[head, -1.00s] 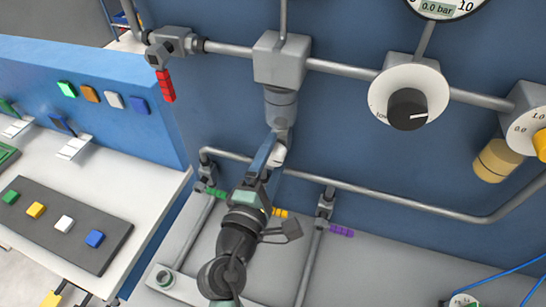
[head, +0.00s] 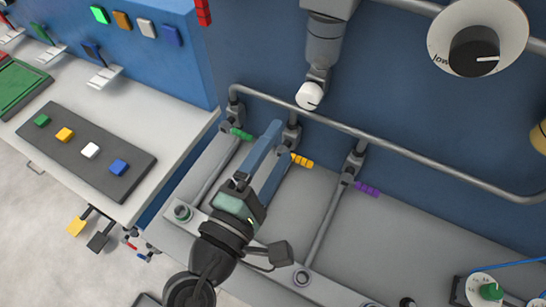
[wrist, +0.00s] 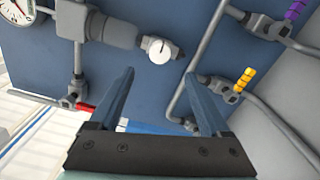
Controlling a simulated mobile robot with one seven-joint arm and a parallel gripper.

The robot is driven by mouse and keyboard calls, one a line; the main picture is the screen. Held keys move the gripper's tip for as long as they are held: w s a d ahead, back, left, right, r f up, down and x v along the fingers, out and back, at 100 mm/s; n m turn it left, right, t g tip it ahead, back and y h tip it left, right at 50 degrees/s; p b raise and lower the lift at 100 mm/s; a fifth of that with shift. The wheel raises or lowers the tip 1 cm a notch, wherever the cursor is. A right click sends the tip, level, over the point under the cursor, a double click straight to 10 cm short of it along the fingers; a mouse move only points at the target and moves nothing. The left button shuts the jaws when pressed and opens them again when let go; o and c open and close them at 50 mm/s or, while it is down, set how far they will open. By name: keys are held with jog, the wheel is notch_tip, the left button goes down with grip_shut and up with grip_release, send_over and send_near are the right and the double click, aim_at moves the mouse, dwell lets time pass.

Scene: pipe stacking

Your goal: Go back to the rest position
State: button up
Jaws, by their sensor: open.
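My gripper (head: 268,160) is open and empty in the head view, in front of the blue panel and above the grey ledge. Its two blue fingers also show in the wrist view (wrist: 160,100), spread apart with nothing between them. A small white knob (head: 309,96) on a grey fitting sits beyond and above the fingertips, apart from them. The same knob shows in the wrist view (wrist: 159,50). The valve with the yellow handle (head: 302,160) is right of the fingers. The arm hides part of the pipes behind it.
Valves with green (head: 241,134) and purple (head: 367,189) handles stand on the lower pipes. A large black dial (head: 475,52) is at upper right. A white bench (head: 165,130) with a button board (head: 85,150) is at left. A red handle (head: 203,12) is at the top.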

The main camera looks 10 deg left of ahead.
jog(key=shift+s+a, duration=0.15)
jog(key=shift+s, duration=0.35)
jog(key=w+d+r+m+t, duration=0.1)
jog(key=w+r+m, duration=0.25)
jog(key=r, duration=0.35)
jog(key=w+d+r+m+t+y, duration=0.1)
jog(key=w+r+m, duration=0.1)
jog(key=r+m, duration=0.3)
jog(key=w+d+r+m+t, duration=0.1)
jog(key=w+r+m, duration=0.1)
jog(key=r, duration=0.6)
jog(key=s+r+m+t+y, duration=0.2)
jog(key=s+r+m+t, duration=0.1)
jog(key=r, duration=0.8)
jog(key=s+d+r+m+t+y, duration=0.1)
jog(key=s+r+m+t+y, duration=0.1)
jog(key=r, duration=0.9)
jog(key=s+m+t, duration=0.1)
jog(key=s+t, duration=0.1)
jog(key=shift+s+d+r+m+y, duration=0.3)
jog(key=shift+r+m, duration=0.05)
jog(key=shift+f, duration=0.15)
